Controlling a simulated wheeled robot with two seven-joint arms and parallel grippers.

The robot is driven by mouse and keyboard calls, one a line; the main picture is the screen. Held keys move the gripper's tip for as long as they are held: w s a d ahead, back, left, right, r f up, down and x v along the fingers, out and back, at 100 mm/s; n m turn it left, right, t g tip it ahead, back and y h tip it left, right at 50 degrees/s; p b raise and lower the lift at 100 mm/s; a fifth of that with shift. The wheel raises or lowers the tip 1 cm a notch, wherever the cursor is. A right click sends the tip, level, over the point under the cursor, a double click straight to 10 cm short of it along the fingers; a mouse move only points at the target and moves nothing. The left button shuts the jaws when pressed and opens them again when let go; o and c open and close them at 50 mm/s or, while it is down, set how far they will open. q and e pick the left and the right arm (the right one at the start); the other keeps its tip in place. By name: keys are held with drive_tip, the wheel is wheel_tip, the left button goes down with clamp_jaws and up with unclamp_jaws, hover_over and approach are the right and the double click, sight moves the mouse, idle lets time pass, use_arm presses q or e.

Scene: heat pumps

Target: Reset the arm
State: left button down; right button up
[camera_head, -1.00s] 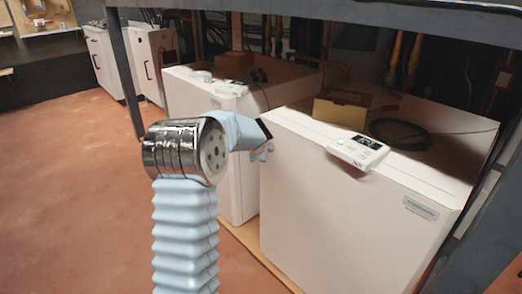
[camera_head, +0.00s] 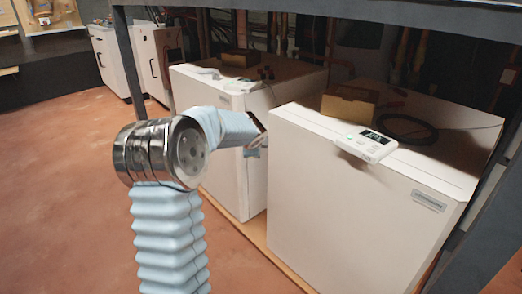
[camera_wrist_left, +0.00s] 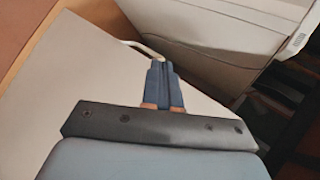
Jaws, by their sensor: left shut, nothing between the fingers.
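My left arm (camera_head: 165,152) rises from the bottom of the head view and bends right toward the gap between two white heat pumps. My left gripper (camera_wrist_left: 160,68) shows in the left wrist view with its two blue fingers together and nothing between them. In the head view its end is mostly hidden behind the forearm, near the front heat pump's left edge. The front heat pump (camera_head: 350,205) carries a small controller with a display (camera_head: 366,145). The second heat pump (camera_head: 222,150) stands behind it to the left. My right gripper is not in view.
A cardboard box (camera_head: 348,104) and a black cable coil (camera_head: 408,129) lie on the front pump. A dark metal frame (camera_head: 380,16) crosses above, with posts at both sides. Open red floor (camera_head: 60,190) lies to the left.

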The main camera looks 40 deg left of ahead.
use_arm(q)
drive_tip(key=s+r, duration=0.4)
drive_tip(key=s, duration=0.1)
drive_tip(key=shift+a+r, duration=0.15)
drive_tip(key=shift+a, duration=0.3)
drive_tip(key=shift+w, duration=0.1)
drive_tip(key=s+d+f+n+g+h, duration=0.25)
drive_tip(key=d+f+n+h, duration=0.35)
drive_tip(key=d+f, duration=2.2)
drive_tip(key=s+d+f+n+g+h, duration=0.2)
drive_tip(key=s+d+f, duration=0.4)
drive_tip(key=s, duration=0.3)
drive_tip(key=s+d+f+n+g+h, duration=0.1)
drive_tip(key=s+d+f+n+g, duration=0.1)
drive_tip(key=s+d+f+n, duration=0.2)
drive_tip(key=s+d+f, duration=0.3)
drive_tip(key=s+d, duration=0.1)
drive_tip(key=s, duration=0.2)
drive_tip(key=shift+s+d+f+n+h, duration=0.15)
drive_tip(key=shift+d+f+n+h, duration=0.15)
drive_tip(key=shift+h, duration=0.1)
drive_tip(key=shift+a, duration=0.2)
